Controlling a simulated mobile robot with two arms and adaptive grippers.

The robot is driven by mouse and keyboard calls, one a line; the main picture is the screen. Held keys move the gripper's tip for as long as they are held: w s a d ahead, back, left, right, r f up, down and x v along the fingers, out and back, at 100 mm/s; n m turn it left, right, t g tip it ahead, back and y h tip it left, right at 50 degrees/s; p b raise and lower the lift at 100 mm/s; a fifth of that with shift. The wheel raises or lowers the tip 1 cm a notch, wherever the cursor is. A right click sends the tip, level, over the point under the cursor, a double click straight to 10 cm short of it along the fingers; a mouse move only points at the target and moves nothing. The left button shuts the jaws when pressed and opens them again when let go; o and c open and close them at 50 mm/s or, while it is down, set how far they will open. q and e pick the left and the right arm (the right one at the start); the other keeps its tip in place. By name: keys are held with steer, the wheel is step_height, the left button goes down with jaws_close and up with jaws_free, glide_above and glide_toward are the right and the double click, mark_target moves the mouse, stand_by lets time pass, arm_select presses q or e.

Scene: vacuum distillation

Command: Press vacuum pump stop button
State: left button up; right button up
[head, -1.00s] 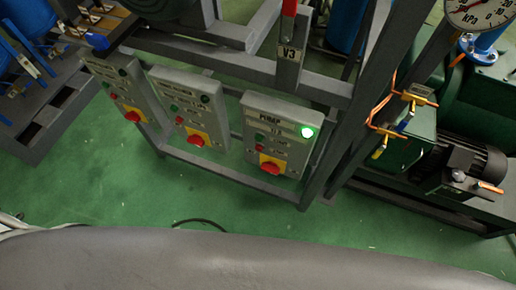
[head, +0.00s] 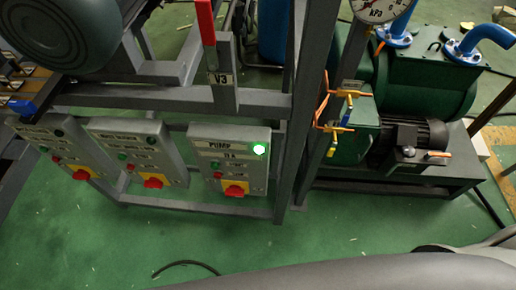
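The pump control box (head: 229,142), labelled PUMP, hangs on the grey frame in the middle of the head view. Its green lamp (head: 259,149) is lit at the upper right. A small green button (head: 215,165) sits on its left side, with a small red stop button (head: 217,175) just below. A red rotary switch (head: 234,190) on a yellow plate is at the bottom. The green vacuum pump (head: 420,85) with a black motor (head: 415,140) stands at the right. Neither of my grippers is in view.
Two similar control boxes (head: 130,133) (head: 48,128) hang to the left. A red-handled valve marked V3 (head: 207,22) stands above the pump box. A pressure gauge (head: 376,8) is at the top. Open green floor (head: 320,235) lies in front of the frame.

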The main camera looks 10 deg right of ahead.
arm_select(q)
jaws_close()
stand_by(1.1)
